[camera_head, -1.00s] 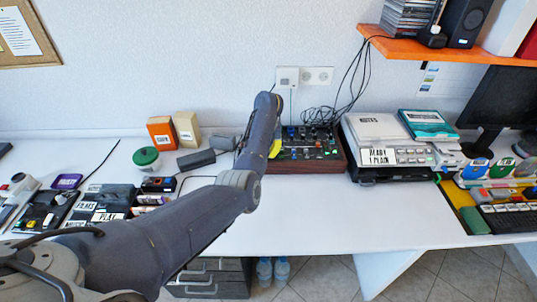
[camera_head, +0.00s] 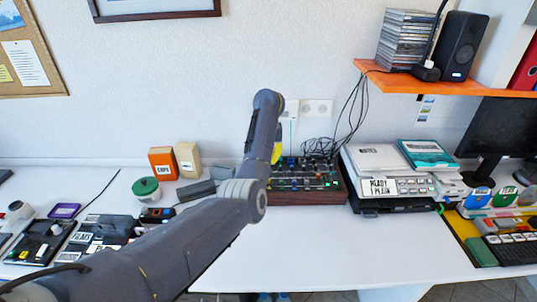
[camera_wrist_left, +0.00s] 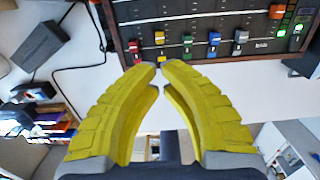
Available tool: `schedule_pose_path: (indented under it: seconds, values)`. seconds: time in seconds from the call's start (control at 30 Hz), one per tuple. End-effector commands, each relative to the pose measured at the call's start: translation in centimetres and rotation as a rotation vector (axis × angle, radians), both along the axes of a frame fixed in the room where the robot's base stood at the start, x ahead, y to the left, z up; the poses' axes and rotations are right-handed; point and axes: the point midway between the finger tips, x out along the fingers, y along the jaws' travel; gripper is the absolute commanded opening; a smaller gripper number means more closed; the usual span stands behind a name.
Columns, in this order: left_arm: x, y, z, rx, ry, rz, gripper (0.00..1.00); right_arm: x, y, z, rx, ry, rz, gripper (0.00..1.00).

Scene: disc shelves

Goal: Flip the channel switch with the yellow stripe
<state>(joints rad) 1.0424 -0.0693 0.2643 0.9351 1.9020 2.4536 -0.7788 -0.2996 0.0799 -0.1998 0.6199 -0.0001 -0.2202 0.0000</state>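The black mixer panel with wooden sides (camera_head: 306,197) stands on the desk, partly behind my left arm in the head view. In the left wrist view its panel (camera_wrist_left: 200,25) fills the top, with a row of coloured switches at the near edge. The switch with the yellow stripe (camera_wrist_left: 159,38) is between a red one (camera_wrist_left: 133,46) and a green one (camera_wrist_left: 187,44). My left gripper (camera_wrist_left: 161,66) has yellow fingers with their tips nearly meeting, empty, just below the yellow switch in the picture and apart from it. In the head view the fingers are mostly hidden behind the arm. My right gripper is not seen.
A printer-like device (camera_head: 385,165) stands right of the mixer. Dark boxes (camera_head: 196,190), a green-lidded tub (camera_head: 146,190) and small cartons (camera_head: 163,164) stand left. Cables hang behind the mixer. The white desk (camera_head: 310,240) in front is clear.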

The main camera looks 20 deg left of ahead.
Motion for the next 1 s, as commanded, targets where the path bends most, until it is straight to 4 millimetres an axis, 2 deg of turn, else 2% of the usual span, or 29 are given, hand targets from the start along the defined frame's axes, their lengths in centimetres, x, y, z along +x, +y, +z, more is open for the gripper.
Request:
schedule_pose_path:
  seconds: [0.1,0.3,0.8,0.9,1.0]
  values:
    - [0.2,0.1,1.2,0.0,0.0,0.0,0.0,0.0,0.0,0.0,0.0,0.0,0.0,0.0]
    - [0.3,0.1,2.0,0.001,0.0,0.0,0.0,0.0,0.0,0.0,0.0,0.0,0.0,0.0]
    - [0.3,0.2,2.1,0.003,0.001,0.001,0.0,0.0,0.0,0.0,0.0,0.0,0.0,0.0]
    - [0.2,1.4,1.8,0.035,0.003,0.019,0.0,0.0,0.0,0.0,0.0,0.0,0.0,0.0]
    - [-0.1,4.5,1.2,0.123,0.009,0.061,0.0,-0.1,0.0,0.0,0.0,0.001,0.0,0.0]
